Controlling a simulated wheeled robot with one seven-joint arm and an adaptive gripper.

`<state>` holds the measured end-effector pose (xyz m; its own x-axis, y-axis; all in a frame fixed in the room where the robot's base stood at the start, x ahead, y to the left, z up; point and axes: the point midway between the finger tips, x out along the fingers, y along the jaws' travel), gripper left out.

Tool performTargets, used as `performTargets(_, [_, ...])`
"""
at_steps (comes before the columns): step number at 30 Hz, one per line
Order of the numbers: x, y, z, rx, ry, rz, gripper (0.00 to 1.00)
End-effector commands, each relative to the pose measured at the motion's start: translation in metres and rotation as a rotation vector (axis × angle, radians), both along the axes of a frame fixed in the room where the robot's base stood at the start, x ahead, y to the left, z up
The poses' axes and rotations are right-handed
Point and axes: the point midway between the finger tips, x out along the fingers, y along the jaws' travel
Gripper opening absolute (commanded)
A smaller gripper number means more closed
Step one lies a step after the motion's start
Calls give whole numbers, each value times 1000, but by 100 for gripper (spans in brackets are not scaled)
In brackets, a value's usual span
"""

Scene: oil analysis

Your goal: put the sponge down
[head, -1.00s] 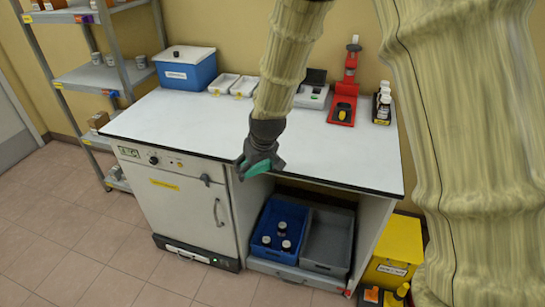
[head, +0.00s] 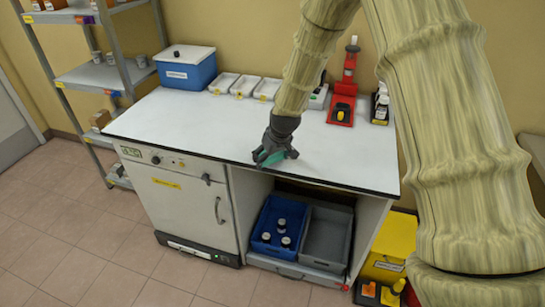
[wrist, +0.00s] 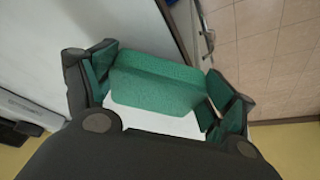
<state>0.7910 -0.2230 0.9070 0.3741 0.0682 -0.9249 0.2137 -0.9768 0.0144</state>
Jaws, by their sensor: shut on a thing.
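The green sponge (wrist: 158,82) is a block with rounded corners, held between the two fingers of my gripper (wrist: 160,92) in the wrist view. In the head view my gripper (head: 273,157) is at the front edge of the white worktop (head: 190,120), with a bit of the green sponge (head: 272,160) showing between its fingers. The fingers are shut on the sponge. The worktop shows behind the sponge in the wrist view. I cannot tell whether the sponge touches the worktop.
White trays (head: 243,87), a blue box (head: 186,68), a red stand (head: 342,100) and dark bottles (head: 380,105) stand along the back of the worktop. Its left and middle front are clear. Below are a blue crate (head: 262,245) with bottles and a grey crate (head: 325,250).

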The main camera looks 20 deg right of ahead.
Motion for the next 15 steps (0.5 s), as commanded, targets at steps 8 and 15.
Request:
performTargets(8, [0, 0, -10, 0, 0, 1, 45])
performTargets(15, [0, 0, -13, 0, 0, 1, 45])
